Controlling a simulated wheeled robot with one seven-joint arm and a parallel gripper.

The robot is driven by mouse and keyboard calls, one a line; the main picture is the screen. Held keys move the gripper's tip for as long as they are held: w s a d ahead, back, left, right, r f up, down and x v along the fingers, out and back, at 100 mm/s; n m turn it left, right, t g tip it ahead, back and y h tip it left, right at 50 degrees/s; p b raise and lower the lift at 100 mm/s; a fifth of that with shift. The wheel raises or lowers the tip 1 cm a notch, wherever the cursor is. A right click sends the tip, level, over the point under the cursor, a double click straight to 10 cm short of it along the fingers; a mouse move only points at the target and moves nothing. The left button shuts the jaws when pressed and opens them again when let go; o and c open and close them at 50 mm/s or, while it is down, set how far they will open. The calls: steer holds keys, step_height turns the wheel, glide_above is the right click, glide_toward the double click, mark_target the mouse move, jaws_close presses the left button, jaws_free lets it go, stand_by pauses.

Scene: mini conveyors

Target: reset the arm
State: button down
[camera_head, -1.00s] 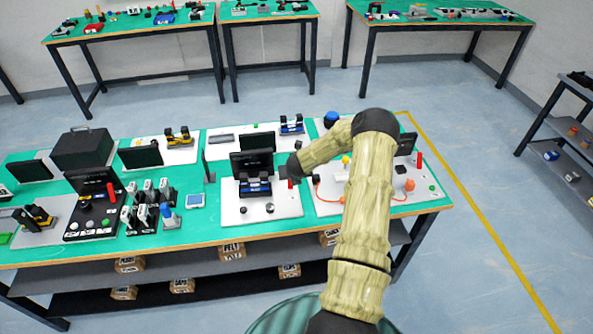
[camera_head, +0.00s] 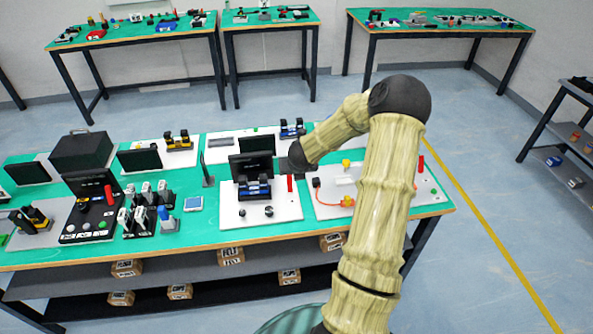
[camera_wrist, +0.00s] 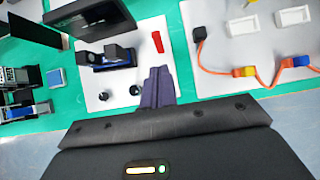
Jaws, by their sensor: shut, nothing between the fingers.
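My arm (camera_head: 383,200) rises from the bottom of the head view, bends at a dark elbow and reaches left over the green table (camera_head: 205,222). Its dark end is above the table, near a small mini conveyor (camera_head: 254,187) on a white board. My gripper (camera_wrist: 157,76) shows in the wrist view as two dark purple fingers pressed together, with nothing between them. In the head view the fingers are not clearly seen.
A black screen (camera_head: 250,165) stands behind the mini conveyor, and a red upright piece (camera_head: 290,183) stands beside it. An orange cable (camera_wrist: 243,74) runs over the right board. Cardboard boxes (camera_head: 230,256) sit on the shelf below. The floor (camera_head: 500,200) at right is clear.

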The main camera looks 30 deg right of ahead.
steer(key=s+a+r+n+y, duration=0.2)
steer(key=s+a+r+n, duration=0.1)
steer(key=a+n, duration=0.65)
steer(key=s+a+r+n+y, duration=0.15)
steer(key=a+r+n, duration=0.25)
steer(key=a+n, duration=0.55)
steer(key=s+a+r+n+g, duration=0.2)
steer(key=s+n, duration=0.7)
steer(key=n, duration=0.2)
steer(key=s+a+r+n+g, duration=0.2)
steer(key=s+a+n, duration=0.1)
steer(key=s+n, duration=0.6)
steer(key=shift+s+r+n+h, duration=0.3)
steer(key=shift+r+n+h, duration=0.1)
steer(key=shift+n, duration=0.5)
